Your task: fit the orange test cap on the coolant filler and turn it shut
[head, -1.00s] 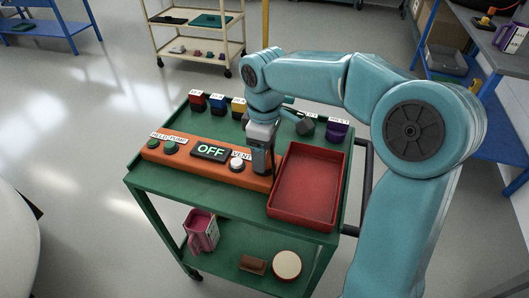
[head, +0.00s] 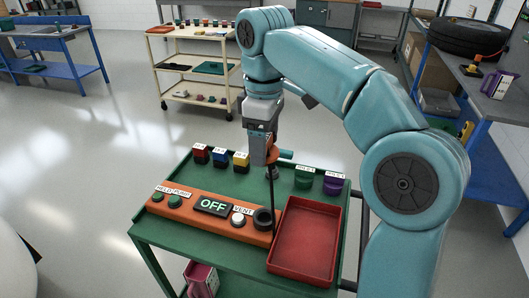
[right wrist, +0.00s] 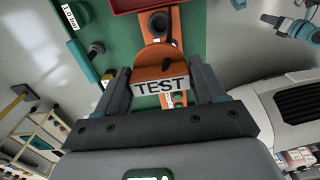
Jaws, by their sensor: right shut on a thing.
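My right gripper (head: 262,160) is raised above the green cart, with the orange test cap (head: 272,152) between its fingers. In the right wrist view, the cap (right wrist: 160,74) shows a white TEST label between the two fingers. The coolant filler (head: 263,217) looks like a black round neck at the right end of the orange panel; it also shows in the right wrist view (right wrist: 158,21). The cap is apart from the filler and above it. A thin dark line runs from the cap down towards the filler.
The orange panel (head: 190,208) carries green buttons, an OFF display (head: 212,206) and a white VENT button (head: 238,219). A red tray (head: 305,240) lies right of the filler. Coloured caps (head: 220,158) and green and purple pieces (head: 333,186) stand along the cart's back.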

